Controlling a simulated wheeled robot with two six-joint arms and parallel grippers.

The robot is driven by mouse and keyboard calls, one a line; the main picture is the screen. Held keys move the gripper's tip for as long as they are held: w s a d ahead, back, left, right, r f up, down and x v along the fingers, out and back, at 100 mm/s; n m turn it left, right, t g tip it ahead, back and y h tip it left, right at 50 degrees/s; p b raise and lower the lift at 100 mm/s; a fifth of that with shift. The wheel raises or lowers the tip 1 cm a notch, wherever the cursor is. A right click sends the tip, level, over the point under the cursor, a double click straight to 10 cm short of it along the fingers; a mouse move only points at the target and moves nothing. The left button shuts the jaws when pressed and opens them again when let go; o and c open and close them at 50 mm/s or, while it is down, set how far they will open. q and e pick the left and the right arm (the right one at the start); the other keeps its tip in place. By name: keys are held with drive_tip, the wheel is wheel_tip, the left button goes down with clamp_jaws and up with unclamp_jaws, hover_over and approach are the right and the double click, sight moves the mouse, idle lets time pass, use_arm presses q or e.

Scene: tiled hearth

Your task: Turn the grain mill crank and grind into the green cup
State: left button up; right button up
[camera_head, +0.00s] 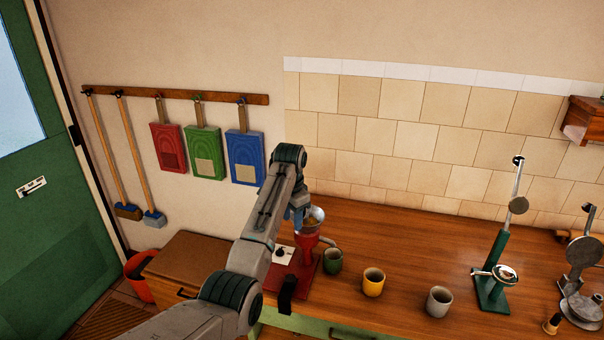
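The red grain mill (309,243) stands on a red base at the left end of the wooden counter, with a metal hopper on top holding something grainy. The green cup (332,261) stands upright just right of the mill, near its spout; its inside looks dark. My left arm reaches in from the bottom and bends down at the mill. My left gripper (297,215) is beside the hopper, mostly hidden by my forearm, so its fingers cannot be made out. The crank is not clearly visible; a dark upright piece (287,294) shows at the counter's front edge. My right gripper is out of view.
A yellow cup (373,282) and a grey cup (438,301) stand right of the green cup. A green stand (493,268) and a grey metal device (582,265) are farther right. A white card with a dark mark (283,255) is behind my arm. The rear middle of the counter is clear.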

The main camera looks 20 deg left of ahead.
use_arm(q)
drive_tip(key=shift+m+g, duration=0.3)
drive_tip(key=shift+m, duration=0.6)
drive_tip(key=w+r, duration=0.1)
drive_tip(key=r, duration=0.3)
drive_tip(key=w+d+r, duration=0.1)
drive_tip(key=r, duration=0.3)
drive_tip(key=w+d+r, duration=0.1)
drive_tip(key=r, duration=0.3)
drive_tip(key=shift+w+r, duration=0.15)
drive_tip(key=shift+w, duration=0.05)
drive_tip(key=shift+f, duration=2.7)
wheel_tip(320, 180, down, 3)
drive_tip(key=shift+f, duration=0.15)
drive_tip(key=shift+w, duration=0.15)
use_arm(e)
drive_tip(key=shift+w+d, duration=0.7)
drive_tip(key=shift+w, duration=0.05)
